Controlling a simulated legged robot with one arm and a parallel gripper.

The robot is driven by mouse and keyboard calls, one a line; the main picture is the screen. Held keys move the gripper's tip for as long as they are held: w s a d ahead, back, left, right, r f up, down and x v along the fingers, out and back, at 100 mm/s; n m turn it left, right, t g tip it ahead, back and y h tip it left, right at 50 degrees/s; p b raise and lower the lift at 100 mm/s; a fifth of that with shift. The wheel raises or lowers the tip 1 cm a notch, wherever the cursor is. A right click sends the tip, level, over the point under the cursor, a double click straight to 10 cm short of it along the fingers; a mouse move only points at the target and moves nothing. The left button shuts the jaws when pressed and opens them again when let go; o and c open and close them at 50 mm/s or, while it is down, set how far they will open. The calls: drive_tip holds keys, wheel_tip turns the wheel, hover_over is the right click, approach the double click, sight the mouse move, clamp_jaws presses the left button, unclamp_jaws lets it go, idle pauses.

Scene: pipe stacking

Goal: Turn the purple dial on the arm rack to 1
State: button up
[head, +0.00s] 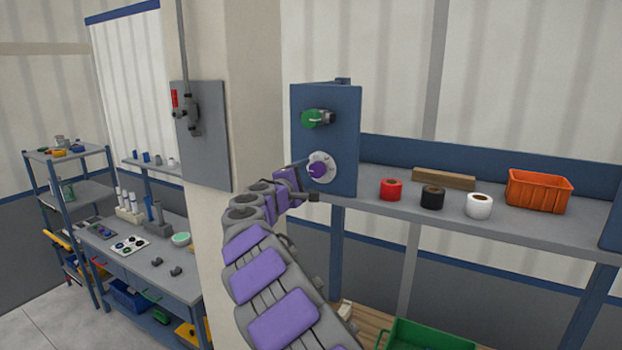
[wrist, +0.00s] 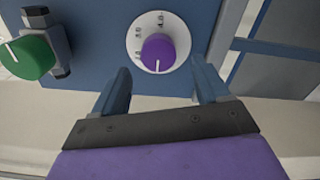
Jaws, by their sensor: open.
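The purple dial (head: 318,170) sits on a round white scale plate on the blue panel (head: 345,120) at the end of the rack. It also shows in the wrist view (wrist: 158,53), with a white pointer line on its face near the lower edge. The scale marks around it are small and hard to read. My gripper (wrist: 162,85) is open, with its two blue fingers pointing at the panel. The dial lies beyond and between the fingertips, and nothing is held. In the head view my gripper (head: 305,180) is close to the panel, beside the dial, and its fingers are largely hidden.
A green knob (head: 313,118) is above the dial; in the wrist view it is at left (wrist: 28,57). The shelf (head: 520,210) at right holds red, black and white rolls and an orange bin (head: 538,190). A pillar (head: 205,40) with a grey switch panel (head: 212,150) stands left.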

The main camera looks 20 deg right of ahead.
drive_tip(key=b+v, duration=0.2)
drive_tip(key=v, duration=1)
drive_tip(key=shift+a, duration=0.15)
drive_tip(key=shift+f, duration=0.1)
